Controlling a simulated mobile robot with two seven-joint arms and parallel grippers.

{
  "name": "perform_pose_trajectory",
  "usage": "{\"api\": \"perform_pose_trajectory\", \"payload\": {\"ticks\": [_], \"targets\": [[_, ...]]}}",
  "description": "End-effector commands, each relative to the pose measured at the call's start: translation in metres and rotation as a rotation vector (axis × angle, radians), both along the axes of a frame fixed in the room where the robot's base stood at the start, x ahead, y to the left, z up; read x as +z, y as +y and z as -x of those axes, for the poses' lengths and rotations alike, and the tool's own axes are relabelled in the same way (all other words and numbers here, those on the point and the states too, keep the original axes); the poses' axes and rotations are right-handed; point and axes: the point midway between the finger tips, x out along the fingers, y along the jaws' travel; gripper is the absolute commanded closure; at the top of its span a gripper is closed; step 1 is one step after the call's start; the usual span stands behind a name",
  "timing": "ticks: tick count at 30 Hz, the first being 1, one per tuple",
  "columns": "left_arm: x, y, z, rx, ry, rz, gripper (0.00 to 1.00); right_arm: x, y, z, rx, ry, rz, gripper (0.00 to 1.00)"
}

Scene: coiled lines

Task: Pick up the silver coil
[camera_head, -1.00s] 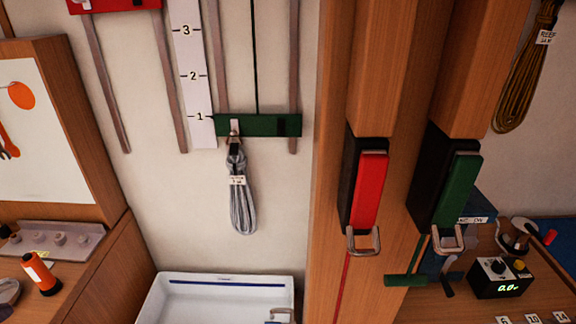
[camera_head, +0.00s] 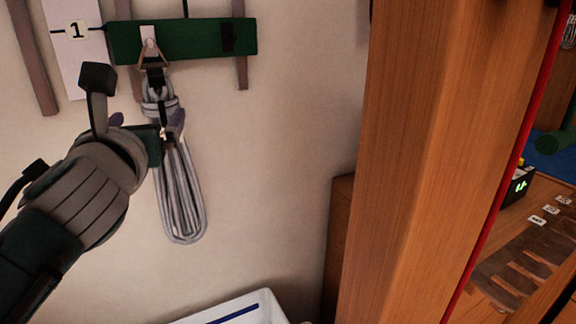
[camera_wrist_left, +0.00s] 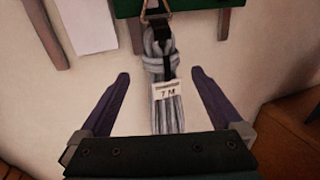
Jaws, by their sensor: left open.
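The silver coil (camera_head: 180,195) hangs from a metal hook under a green bar (camera_head: 185,40) on the wall. My left gripper (camera_head: 148,122) is in front of its upper part in the head view and hides some of it. In the left wrist view the silver coil (camera_wrist_left: 161,80) shows with a white tag marked "7 M". My left gripper (camera_wrist_left: 163,85) is open there, one purple finger on each side of the coil, with gaps visible on both sides. My right gripper is not in view.
A white basin (camera_head: 240,310) stands below the coil. A thick wooden post (camera_head: 425,170) rises to the right. A wooden bench (camera_head: 535,250) lies beyond it. The wall between coil and post is clear.

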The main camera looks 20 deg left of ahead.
Motion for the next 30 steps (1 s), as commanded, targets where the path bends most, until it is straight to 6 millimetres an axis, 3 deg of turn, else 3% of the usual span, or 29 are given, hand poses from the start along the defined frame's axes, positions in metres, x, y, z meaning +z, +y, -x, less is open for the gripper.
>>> {"api": "perform_pose_trajectory", "payload": {"ticks": [19,29,30], "targets": [[0.002,0.048,-0.066,0.001,-0.004,0.005,0.0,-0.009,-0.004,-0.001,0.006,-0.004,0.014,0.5],[0.002,0.052,-0.071,0.001,-0.002,0.006,0.0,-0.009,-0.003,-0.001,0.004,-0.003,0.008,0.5],[0.002,0.052,-0.071,0.001,-0.002,0.006,0.05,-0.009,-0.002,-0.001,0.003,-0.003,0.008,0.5]]}}
